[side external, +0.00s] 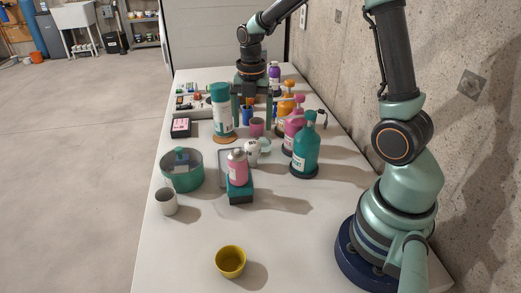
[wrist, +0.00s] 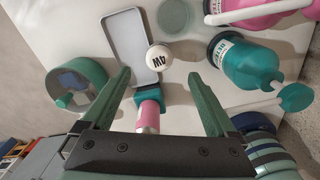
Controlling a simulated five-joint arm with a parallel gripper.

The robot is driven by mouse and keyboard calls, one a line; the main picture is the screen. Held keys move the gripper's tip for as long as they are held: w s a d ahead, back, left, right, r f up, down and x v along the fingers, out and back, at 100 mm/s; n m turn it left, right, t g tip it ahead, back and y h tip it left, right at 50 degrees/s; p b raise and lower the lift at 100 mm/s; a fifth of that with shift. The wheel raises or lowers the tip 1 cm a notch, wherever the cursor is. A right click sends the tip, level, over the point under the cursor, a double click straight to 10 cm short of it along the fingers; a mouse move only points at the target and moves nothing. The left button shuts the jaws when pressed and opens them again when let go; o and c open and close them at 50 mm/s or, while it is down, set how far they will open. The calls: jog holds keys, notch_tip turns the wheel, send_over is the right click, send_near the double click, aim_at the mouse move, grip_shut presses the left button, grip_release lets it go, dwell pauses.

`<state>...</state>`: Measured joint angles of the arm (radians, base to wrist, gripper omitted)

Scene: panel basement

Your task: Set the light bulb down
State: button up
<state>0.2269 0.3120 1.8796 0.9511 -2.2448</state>
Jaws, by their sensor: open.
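The light bulb (wrist: 159,57) is white and round with dark "4W" lettering. In the wrist view it shows just beyond my fingertips, between their lines, overlapping the right edge of a grey tray. In the side view the bulb (side external: 251,152) is among the items mid-table, behind a pink bottle; its base is largely hidden. My gripper (wrist: 159,80) is open, its two green fingers wide apart, with nothing held between them. In the side view my gripper (side external: 252,118) hangs over the table, its fingers pointing down. I see no finger touching the bulb.
The grey tray (wrist: 121,48), a green round container (side external: 182,180) and a teal pump bottle (side external: 305,152) are close around. The table front near the yellow cup (side external: 230,262) is mostly free.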

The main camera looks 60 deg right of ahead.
aim_at(252, 143)
jog(key=f, duration=0.9)
jog(key=shift+a, duration=0.2)
grip_shut()
jog(key=shift+r, duration=0.1)
